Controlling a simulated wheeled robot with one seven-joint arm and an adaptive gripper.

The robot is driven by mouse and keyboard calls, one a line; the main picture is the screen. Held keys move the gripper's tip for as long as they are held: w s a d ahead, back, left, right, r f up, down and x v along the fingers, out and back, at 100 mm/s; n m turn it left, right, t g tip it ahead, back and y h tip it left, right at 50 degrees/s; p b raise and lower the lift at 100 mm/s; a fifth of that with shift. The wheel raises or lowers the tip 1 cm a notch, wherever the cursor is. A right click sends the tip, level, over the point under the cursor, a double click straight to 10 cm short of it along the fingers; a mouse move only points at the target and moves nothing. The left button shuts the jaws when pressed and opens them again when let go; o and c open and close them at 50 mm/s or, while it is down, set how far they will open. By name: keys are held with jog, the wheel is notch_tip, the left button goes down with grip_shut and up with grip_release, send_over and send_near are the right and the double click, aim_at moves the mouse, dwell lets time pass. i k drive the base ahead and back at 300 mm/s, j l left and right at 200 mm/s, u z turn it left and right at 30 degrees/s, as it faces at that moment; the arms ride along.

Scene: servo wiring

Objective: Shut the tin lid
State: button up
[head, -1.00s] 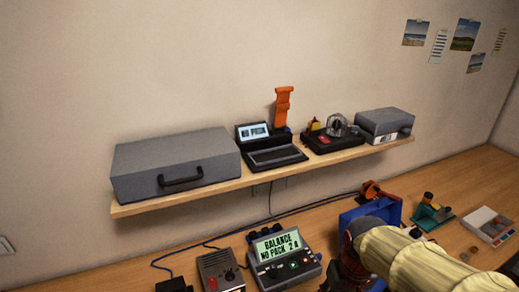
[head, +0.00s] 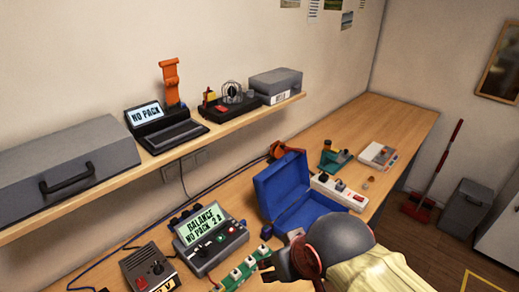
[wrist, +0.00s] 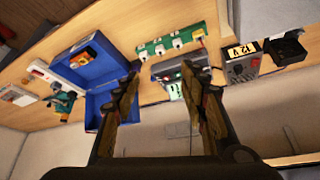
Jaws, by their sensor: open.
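The blue tin stands open on the bench, its lid (head: 280,184) raised at the back and its base (head: 318,208) in front, partly hidden by my arm. In the wrist view the tin's base (wrist: 77,50) and lid (wrist: 105,101) are at the left, with an orange and yellow item (wrist: 84,57) inside the base. My gripper (wrist: 165,88) is open with nothing between its fingers. In the wrist view, its left finger overlaps the lid's edge; I cannot tell whether they touch. In the head view my gripper is mostly hidden at the bottom.
A green board (head: 243,269) and the balance charger (head: 208,240) are left of the tin. A white power strip (head: 339,190) lies right of it. A wall shelf (head: 190,142) holding a grey case (head: 68,178) overhangs the bench's back. The bench's far right end is clear.

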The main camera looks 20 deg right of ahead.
aim_at(281, 184)
jog(key=i+l, duration=0.15)
jog(key=l, duration=0.25)
jog(key=i+l, duration=0.1)
jog(key=l, duration=0.35)
jog(key=i+l, duration=0.15)
jog(key=l, duration=0.25)
